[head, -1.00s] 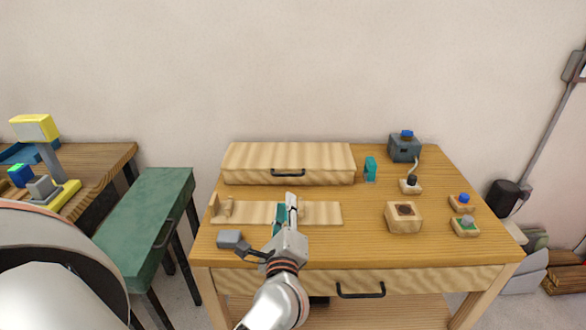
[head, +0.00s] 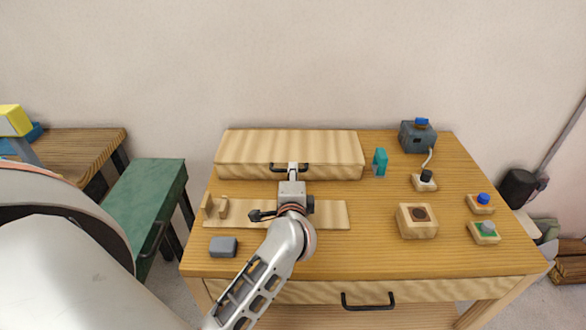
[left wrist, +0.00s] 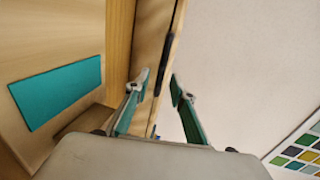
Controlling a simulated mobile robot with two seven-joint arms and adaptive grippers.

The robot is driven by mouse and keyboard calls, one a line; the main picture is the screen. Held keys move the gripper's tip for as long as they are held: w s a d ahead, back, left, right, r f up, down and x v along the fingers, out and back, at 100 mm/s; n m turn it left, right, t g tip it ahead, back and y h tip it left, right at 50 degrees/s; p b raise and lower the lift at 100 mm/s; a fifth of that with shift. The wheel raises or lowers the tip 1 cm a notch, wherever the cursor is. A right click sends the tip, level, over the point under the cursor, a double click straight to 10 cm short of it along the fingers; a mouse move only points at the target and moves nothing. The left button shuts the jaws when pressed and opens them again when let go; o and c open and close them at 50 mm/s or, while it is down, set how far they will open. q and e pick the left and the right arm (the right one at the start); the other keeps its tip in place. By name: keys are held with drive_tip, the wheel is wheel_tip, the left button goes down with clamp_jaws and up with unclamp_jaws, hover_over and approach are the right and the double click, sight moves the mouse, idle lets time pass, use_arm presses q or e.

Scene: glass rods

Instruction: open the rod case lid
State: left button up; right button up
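The rod case (head: 240,170) is a long pale wooden box at the back of the table, with its lid (head: 290,142) down. A dark handle (head: 306,166) is on its front; it also shows in the left wrist view (left wrist: 164,62). My left gripper (head: 293,167) is at the handle and covers part of it. In the left wrist view my left gripper (left wrist: 160,80) has its two green-padded fingers apart, with the case front and handle just beyond the tips. I cannot tell whether they touch the handle. My right gripper is not in view.
A wooden rack (head: 328,215) lies in front of the case under my left arm. A grey block (head: 223,246), teal block (head: 380,162), wooden socket block (head: 417,221), grey box (head: 417,138) and button blocks (head: 482,203) stand around it. A green side table (head: 148,190) is left.

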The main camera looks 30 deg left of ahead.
use_arm(q)
drive_tip(key=shift+x, duration=1.5)
clamp_jaws()
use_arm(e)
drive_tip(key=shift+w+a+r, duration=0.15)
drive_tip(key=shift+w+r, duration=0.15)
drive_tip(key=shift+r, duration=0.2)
use_arm(q)
drive_tip(key=shift+r, duration=0.15)
